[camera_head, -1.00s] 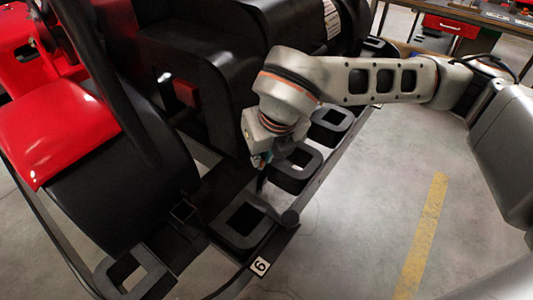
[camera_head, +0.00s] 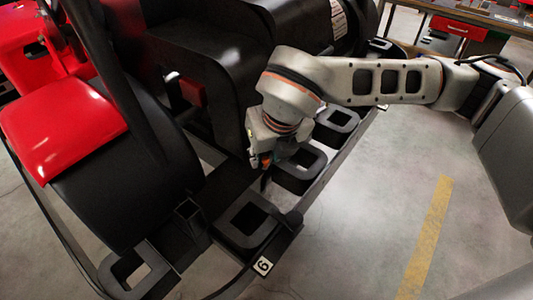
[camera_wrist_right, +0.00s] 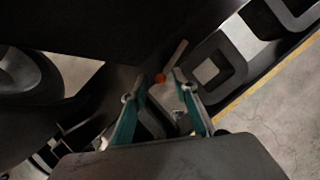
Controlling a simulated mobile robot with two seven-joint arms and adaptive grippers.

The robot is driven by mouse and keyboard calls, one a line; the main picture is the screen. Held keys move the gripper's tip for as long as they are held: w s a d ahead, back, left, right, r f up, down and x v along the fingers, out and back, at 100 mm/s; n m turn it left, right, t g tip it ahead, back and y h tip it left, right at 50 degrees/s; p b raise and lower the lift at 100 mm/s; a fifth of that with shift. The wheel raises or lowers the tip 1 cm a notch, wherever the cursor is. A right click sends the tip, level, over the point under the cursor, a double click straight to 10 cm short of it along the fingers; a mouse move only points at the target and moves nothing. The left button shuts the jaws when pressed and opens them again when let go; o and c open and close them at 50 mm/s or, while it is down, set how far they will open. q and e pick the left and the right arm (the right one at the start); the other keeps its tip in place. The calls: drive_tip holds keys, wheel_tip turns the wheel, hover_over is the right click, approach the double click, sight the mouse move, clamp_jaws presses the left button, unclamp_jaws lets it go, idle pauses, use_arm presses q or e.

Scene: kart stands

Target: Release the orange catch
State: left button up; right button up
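The orange catch (camera_wrist_right: 160,78) shows in the right wrist view as a small round orange end. It lies between the fingertips of my right gripper (camera_wrist_right: 159,88), seen against dark kart parts. The two teal fingers are spread with a gap between them, and I cannot tell whether either touches the catch. In the head view my right gripper (camera_head: 265,172) points down beside the black kart body, above its side frame. A small orange patch shows there at the fingers; whether it is the catch is unclear. My left gripper is not in view.
The black kart frame (camera_head: 283,240) carries several square black loops along its side. A number 6 tag (camera_head: 262,266) sits at its corner. A red seat-like part (camera_head: 60,130) is at left. Open concrete floor with a yellow line (camera_head: 425,240) lies to the right.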

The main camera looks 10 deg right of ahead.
drive_tip(key=v, duration=1.2)
